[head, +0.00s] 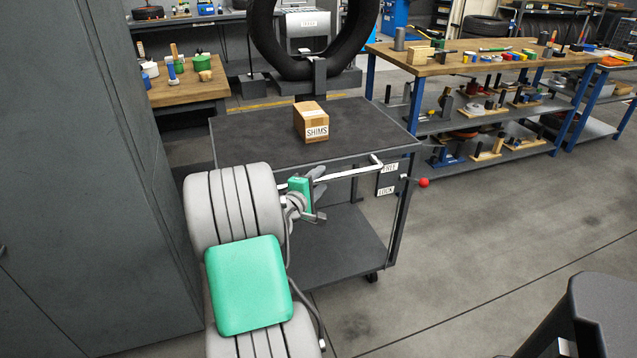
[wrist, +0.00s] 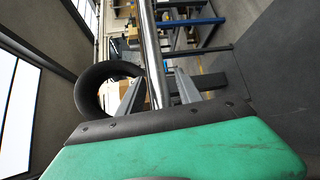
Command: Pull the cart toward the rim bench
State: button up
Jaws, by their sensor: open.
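The cart (head: 240,143) has a dark flat top, a lower shelf and castors. Its pale handle bar (head: 345,173) runs along the near side. A red-knobbed lever (head: 424,183) sticks out at the cart's right near corner, beside a plate marked FREE and LOCK (head: 387,179); I cannot tell which setting it is at. My gripper (head: 320,192) is at the left part of the handle, partly hidden by my own arm. In the wrist view my gripper (wrist: 158,92) is open, with the handle bar (wrist: 152,50) passing between its two fingers; contact is not clear.
A cardboard box marked SHIMS (head: 312,124) stands on the cart top. A tall grey cabinet (head: 95,180) is close on the left. A wood-topped bench (head: 440,64) stands at the back right, a smaller wooden table (head: 185,92) at the back left. Open floor (head: 480,240) lies right of the cart.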

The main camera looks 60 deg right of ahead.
jog(key=shift+c, duration=0.4)
grip_shut()
dwell(1.0)
